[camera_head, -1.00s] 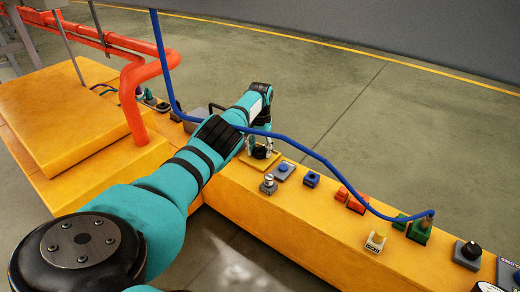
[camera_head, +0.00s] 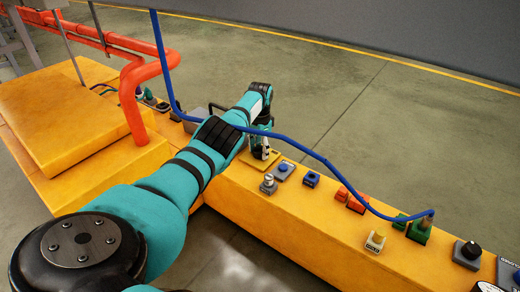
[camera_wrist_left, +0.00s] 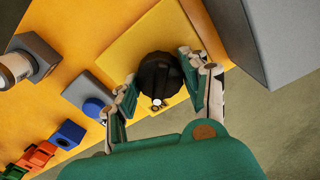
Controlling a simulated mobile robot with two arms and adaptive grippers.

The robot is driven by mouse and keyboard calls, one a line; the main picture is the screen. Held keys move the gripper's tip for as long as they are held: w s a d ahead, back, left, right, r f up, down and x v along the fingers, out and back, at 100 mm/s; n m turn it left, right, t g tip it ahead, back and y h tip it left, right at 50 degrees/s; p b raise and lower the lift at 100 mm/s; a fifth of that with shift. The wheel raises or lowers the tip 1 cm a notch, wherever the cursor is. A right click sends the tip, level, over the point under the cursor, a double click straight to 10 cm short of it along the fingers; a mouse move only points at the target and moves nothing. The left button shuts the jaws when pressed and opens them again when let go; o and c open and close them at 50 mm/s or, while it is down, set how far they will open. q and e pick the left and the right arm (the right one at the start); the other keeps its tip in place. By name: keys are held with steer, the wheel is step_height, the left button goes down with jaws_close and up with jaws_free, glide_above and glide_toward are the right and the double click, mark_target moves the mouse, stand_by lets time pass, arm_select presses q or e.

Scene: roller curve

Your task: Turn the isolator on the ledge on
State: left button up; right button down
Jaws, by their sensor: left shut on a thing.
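The isolator is a black round knob (camera_wrist_left: 160,72) on a square yellow plate (camera_wrist_left: 132,42), which lies on the orange-yellow ledge. In the head view the plate (camera_head: 273,155) shows around my left gripper (camera_head: 262,152), which hides most of the knob. In the wrist view the fingers of my left gripper (camera_wrist_left: 158,82) stand on either side of the knob and are shut on it. A small white mark shows near the knob's lower edge. My right gripper is not in view.
A grey device with a blue button (camera_head: 284,168) sits close beside the plate, with a silver-knobbed device (camera_head: 268,184) nearby. A blue cable (camera_head: 310,152) passes in front of my left wrist. A grey box (camera_wrist_left: 270,35) stands on the plate's other side. An orange pipe (camera_head: 130,90) rises at left.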

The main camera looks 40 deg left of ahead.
mark_target(260, 147)
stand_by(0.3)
arm_select(q)
steer(key=o, duration=1.2)
steer(key=shift+c, duration=0.2)
steer(key=shift+r, duration=0.1)
step_height(260, 147, up, 12)
